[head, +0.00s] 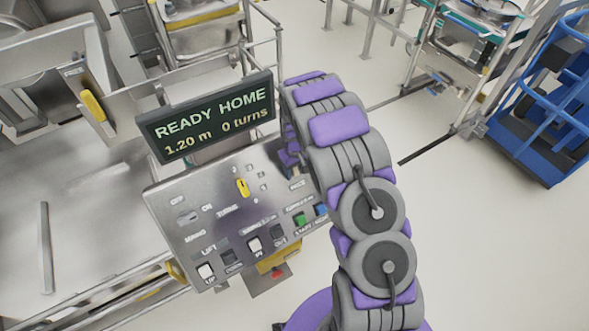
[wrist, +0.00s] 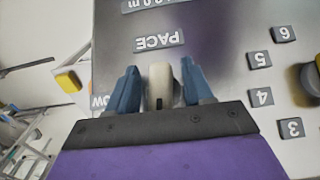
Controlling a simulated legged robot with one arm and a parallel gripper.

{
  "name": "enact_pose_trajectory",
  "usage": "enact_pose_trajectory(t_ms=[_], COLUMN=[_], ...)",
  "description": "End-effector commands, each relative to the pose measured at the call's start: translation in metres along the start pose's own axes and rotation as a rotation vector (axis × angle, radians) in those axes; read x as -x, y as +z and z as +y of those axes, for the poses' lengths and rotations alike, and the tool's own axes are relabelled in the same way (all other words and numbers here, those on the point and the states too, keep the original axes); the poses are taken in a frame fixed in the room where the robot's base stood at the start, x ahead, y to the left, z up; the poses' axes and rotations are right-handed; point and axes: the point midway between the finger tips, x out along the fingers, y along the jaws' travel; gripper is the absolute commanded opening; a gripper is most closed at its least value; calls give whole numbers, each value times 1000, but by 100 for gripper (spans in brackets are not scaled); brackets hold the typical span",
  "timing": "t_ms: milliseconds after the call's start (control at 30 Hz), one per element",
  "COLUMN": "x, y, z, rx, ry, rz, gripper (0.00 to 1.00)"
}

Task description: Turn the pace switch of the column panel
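The column panel (head: 215,225) is a tilted metal plate in the head view. Its pace switch is hidden there behind my arm; only a small label, probably PACE (head: 297,184), shows beside the arm. In the wrist view the pace switch (wrist: 160,84) is a whitish upright knob just beneath the PACE label (wrist: 159,40), which appears upside down. My gripper (wrist: 160,88) has one blue finger on each side of the knob. Narrow gaps seem to remain between fingers and knob, so it looks open around it.
A display (head: 208,115) above the panel reads READY HOME, 1.20 m, 0 turns. A yellow switch (head: 242,187) and several buttons sit left of my arm. In the wrist view, number labels and a dark round knob (wrist: 309,80) lie right of the fingers.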

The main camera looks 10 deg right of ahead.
Motion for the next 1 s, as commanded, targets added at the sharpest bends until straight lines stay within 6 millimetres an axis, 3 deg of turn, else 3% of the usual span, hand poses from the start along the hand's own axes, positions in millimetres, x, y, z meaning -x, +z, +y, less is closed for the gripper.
enact_pose_trajectory(t_ms=[67, 567, 1000], x=[0, 1, 0], y=[0, -2, -6], z=[0, -2, -2], rx=[0, 1, -66], ry=[0, 4, -73], rz=[0, 4, 12], gripper=[51, 4, 3])
